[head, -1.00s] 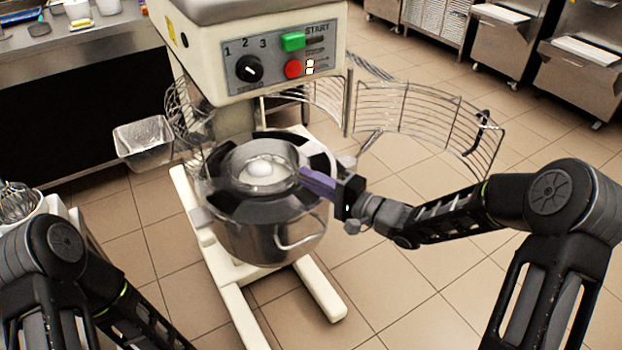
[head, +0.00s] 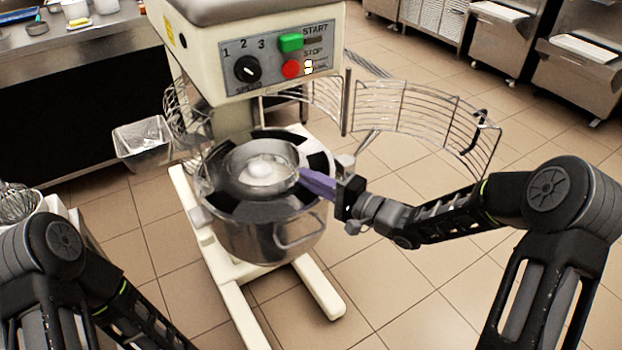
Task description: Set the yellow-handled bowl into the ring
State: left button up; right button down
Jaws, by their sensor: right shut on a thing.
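A clear-looking round bowl (head: 240,183) with a white lump in it sits in the middle of the black and silver ring (head: 224,201) on top of the steel mixer bowl (head: 250,238). My right gripper (head: 318,184), with purple fingers, reaches in from the right and is shut at the clear bowl's right edge. No yellow handle can be made out there; the fingers may cover it. I cannot tell whether the bowl rests fully on the ring. My left arm is at the lower left; its gripper is out of view.
The mixer head (head: 250,60) with its control panel hangs just behind and above the bowl. The open wire guard (head: 415,115) stands to the right, above my right forearm. A metal pan (head: 143,140) is at the left. A steel counter (head: 100,42) is at the back left.

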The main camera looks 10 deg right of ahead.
jog(key=shift+f, duration=0.35)
dwell(0.3)
jog(key=c, duration=1.4)
grip_release()
jog(key=shift+o, duration=0.2)
jog(key=shift+f, duration=0.25)
jog(key=v, duration=0.7)
jog(key=shift+s+d+r, duration=0.25)
jog(key=shift+d, duration=0.05)
